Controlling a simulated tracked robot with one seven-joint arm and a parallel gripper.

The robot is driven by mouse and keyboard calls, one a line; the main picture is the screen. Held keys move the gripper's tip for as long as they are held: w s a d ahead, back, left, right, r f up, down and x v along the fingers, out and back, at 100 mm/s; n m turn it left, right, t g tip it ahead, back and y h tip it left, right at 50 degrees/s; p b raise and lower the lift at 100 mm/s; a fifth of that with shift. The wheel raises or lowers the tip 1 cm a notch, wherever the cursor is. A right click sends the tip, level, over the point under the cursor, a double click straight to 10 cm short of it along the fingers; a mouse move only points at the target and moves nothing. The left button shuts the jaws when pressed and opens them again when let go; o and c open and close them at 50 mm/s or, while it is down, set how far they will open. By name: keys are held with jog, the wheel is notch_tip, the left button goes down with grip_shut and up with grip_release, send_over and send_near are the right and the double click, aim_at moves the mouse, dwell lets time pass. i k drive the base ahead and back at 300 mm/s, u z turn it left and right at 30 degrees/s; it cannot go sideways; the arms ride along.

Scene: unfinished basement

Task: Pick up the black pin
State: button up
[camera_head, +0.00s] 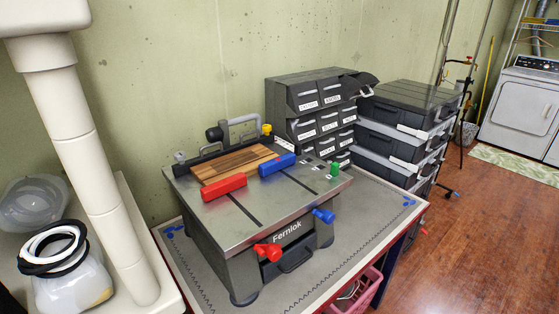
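A small black round-headed piece (214,133), which looks like the black pin, shows at the back left of the grey Fernlok bench machine (240,219). It is upright by the black rear fence (222,150), left of a grey bracket (239,131). Its lower part is hidden, so I cannot tell whether it stands loose or is fixed. My gripper is not in view.
On the machine are a wooden board (235,164), red block (224,187), blue block (277,164), green pin (334,170) and yellow knob (267,129). Floor (490,235) is open.

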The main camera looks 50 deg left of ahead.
aim_at(298, 147)
jog(key=u, duration=0.1)
jog(key=k, duration=0.8)
jog(key=u, duration=0.8)
jog(key=i, duration=1)
jog(key=z, duration=0.05)
